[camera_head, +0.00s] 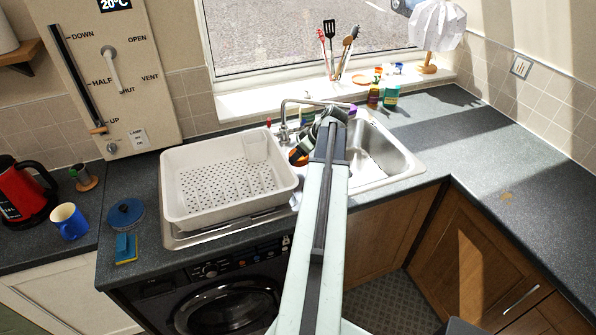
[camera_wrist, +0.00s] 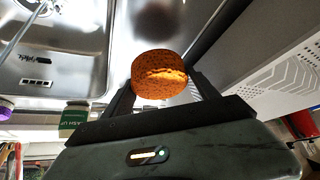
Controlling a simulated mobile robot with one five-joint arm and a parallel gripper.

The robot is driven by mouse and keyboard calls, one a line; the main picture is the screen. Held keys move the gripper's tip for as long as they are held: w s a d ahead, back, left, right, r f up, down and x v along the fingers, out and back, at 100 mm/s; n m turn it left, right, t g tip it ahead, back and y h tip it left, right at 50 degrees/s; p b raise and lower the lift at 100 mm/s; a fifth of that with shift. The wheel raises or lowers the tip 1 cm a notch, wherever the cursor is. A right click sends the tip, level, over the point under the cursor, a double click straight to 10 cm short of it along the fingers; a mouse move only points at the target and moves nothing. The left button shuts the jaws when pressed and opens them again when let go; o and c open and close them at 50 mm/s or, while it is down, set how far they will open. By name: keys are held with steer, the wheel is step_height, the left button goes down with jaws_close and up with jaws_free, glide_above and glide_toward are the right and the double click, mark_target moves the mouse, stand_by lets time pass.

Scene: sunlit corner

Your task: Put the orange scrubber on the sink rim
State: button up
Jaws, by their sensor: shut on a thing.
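The orange scrubber (camera_wrist: 158,77) is a round, speckled orange piece between the two fingers of my gripper (camera_wrist: 162,95) in the wrist view. My gripper is shut on it. In the head view, only a bit of the orange scrubber (camera_head: 297,158) shows beside my gripper (camera_head: 304,152), by the tap. The rest is hidden by my arm. The steel sink (camera_head: 385,152) lies right of my arm, with its rim (camera_head: 418,169) along the worktop. In the wrist view, metal of the sink rim (camera_wrist: 113,35) lies beyond the scrubber. I cannot tell whether they touch.
A white dish rack (camera_head: 228,215) stands left of my gripper, close to it. The tap (camera_head: 283,125) stands just behind. Bottles and a green tub (camera_head: 391,96) stand behind the sink. The right worktop (camera_head: 500,170) is mostly clear.

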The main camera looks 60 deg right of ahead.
mark_target(299, 162)
step_height(299, 162, down, 5)
steer(key=b, duration=0.4)
steer(key=shift+r, duration=0.4)
steer(key=o, duration=1.5)
steer(key=shift+f, duration=0.1)
steer(key=shift+s+r, duration=0.1)
steer(key=shift+r, duration=0.25)
steer(key=p+v, duration=1)
steer(key=v, duration=0.1)
steer(key=shift+s+r, duration=0.2)
steer(key=shift+r, duration=0.05)
steer(key=shift+w, duration=0.1)
